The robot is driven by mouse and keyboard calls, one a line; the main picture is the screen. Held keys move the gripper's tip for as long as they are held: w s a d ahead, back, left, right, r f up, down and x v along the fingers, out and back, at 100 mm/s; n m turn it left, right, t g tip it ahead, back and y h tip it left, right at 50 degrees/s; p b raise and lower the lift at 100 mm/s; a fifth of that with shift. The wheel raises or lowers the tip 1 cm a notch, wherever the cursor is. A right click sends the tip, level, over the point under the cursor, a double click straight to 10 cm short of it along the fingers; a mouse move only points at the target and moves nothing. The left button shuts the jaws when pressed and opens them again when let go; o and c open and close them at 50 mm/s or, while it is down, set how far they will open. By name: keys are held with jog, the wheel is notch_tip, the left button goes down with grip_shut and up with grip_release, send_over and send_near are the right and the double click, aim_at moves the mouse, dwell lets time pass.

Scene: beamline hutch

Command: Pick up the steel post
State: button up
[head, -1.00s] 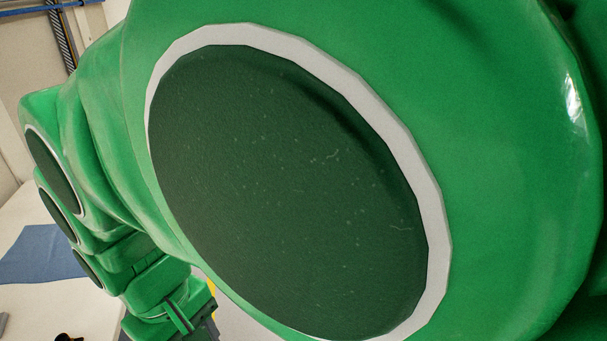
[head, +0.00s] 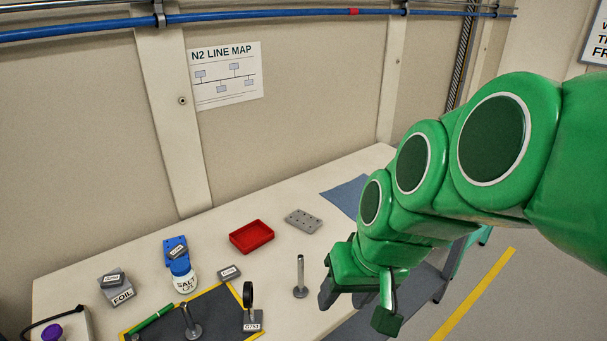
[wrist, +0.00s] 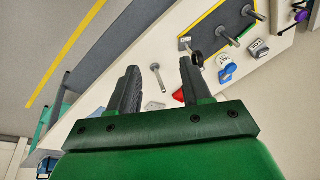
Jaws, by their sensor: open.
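A slim steel post (head: 300,275) on a round foot stands upright on the bench near its front edge in the head view. A second, similar post (head: 191,322) stands on the dark mat; I cannot tell from looks which one the task means. My gripper (head: 358,292) hangs to the right of the first post, apart from it. In the wrist view, the jaws (wrist: 158,70) are open and empty, and the first post (wrist: 159,79) shows between them, some distance beyond.
A black ring on a labelled base (head: 249,305) stands between the posts. Bare bench surrounds the first post.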

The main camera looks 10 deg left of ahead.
jog(key=w+a+r+n+t+y, duration=0.1)
jog(key=w+a+r+y, duration=0.15)
jog(key=a, duration=0.55)
jog(key=w+a+r+n+t+y, duration=0.1)
jog(key=w+a+t, duration=0.1)
jog(key=w+a, duration=0.35)
notch_tip(320, 180, up, 2)
jog(key=m+t+y, duration=0.2)
jog(key=t, duration=0.4)
send_over(184, 313)
jog(key=w, duration=0.2)
jog(key=s+f+m+t+h, duration=0.1)
jog(key=s+f+t+h, duration=0.2)
jog(key=s+f+h, duration=0.4)
jog(key=shift+y, duration=0.35)
jog(key=f, duration=2.1)
jog(key=shift+w+d+f, duration=0.2)
jog(key=shift+d+f, duration=0.1)
jog(key=shift+x, duration=3.9)
jog(key=shift+d, duration=0.1)
grip_shut()
